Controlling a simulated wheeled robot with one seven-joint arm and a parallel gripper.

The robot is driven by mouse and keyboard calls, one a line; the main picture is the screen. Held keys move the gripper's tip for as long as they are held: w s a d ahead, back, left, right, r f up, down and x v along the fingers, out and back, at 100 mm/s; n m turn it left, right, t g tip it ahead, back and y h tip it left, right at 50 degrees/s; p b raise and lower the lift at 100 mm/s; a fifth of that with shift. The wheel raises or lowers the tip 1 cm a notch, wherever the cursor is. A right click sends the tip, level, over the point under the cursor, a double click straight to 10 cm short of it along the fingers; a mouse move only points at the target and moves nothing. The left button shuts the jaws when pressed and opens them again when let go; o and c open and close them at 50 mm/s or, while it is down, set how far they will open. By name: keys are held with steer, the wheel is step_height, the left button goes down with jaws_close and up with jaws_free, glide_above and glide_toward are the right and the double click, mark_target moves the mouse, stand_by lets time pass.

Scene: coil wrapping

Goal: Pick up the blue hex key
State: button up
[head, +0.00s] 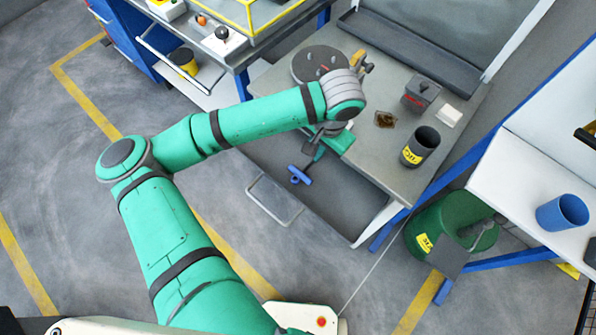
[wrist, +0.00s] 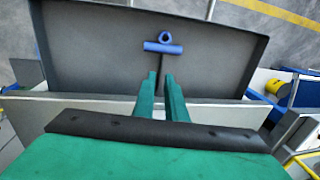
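The blue hex key has a blue T-shaped handle with a ring on top and a thin dark shaft. It shows in the wrist view (wrist: 163,46) and in the head view (head: 299,175), inside the open grey drawer (wrist: 90,55). My gripper (wrist: 161,77) has two green fingers with a narrow gap between them. The shaft runs toward this gap and its far end is hidden. The handle is beyond the fingertips. Whether the fingers touch the shaft cannot be told. In the head view my gripper (head: 316,151) is over the drawer, close to the key.
The workbench (head: 385,165) above the drawer carries a dark round plate (head: 318,63), a dark cup (head: 420,146) and a small grey box (head: 420,92). A green bin (head: 430,225) stands at right. A blue cup (head: 562,212) sits on the right table.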

mark_target(309, 166)
steer(key=f, duration=0.3)
steer(key=w+f, duration=0.1)
steer(key=f, duration=0.2)
steer(key=a+f, duration=0.1)
steer(key=f, duration=0.3)
steer(key=shift+w, duration=0.2)
steer(key=shift+r, duration=0.1)
jaws_close()
steer(key=shift+r, duration=0.55)
step_height(309, 166, up, 2)
steer(key=shift+r, duration=0.15)
steer(key=s+a+r, duration=0.5)
steer(key=s+r, duration=0.4)
steer(key=s, duration=0.4)
steer(key=shift+r, duration=0.3)
